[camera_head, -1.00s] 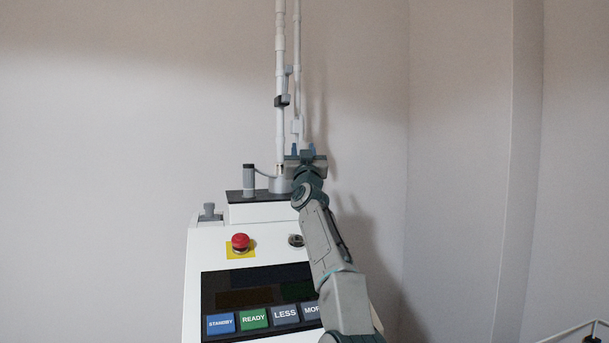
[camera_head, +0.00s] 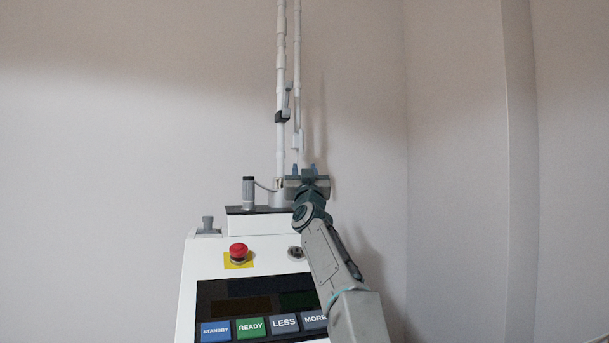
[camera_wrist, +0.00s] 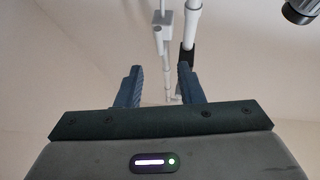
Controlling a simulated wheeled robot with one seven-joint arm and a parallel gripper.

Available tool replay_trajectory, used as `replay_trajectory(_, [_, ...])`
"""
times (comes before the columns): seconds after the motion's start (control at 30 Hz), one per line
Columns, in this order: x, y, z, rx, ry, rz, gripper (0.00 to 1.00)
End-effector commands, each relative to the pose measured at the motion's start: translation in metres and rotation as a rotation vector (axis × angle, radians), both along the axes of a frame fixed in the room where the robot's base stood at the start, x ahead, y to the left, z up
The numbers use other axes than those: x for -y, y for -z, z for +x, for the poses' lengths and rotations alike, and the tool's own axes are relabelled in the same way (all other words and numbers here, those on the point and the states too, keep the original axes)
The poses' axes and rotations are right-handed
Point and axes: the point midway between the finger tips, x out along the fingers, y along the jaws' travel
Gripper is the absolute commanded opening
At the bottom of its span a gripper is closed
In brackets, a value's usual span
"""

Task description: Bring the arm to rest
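My gripper (camera_head: 305,171) is raised in front of the white poles above the console, at the end of my outstretched arm. In the wrist view its two blue fingers (camera_wrist: 158,88) stand apart with a gap between them, and nothing is held. The white poles (camera_wrist: 189,28) show beyond the fingers. My forearm covers part of the console's right side. I cannot tell whether the gripper touches the pole behind it.
A white console (camera_head: 203,262) carries a red emergency button (camera_head: 238,252) and a panel with STANDBY, READY, LESS and MORE buttons (camera_head: 284,323). A grey cylinder (camera_head: 249,193) stands left of the poles (camera_head: 281,90). Bare wall surrounds these, with open space to the right.

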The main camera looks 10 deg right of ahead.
Motion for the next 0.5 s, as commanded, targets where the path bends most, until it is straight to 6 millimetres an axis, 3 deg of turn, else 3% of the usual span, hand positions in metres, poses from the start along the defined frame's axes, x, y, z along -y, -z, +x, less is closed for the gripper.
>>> replay_trajectory(0.33, [-0.004,-0.003,-0.001,-0.012,-0.009,-0.006,0.34])
replay_trajectory(0.5, [-0.028,-0.012,-0.005,-0.121,-0.07,-0.049,0.34])
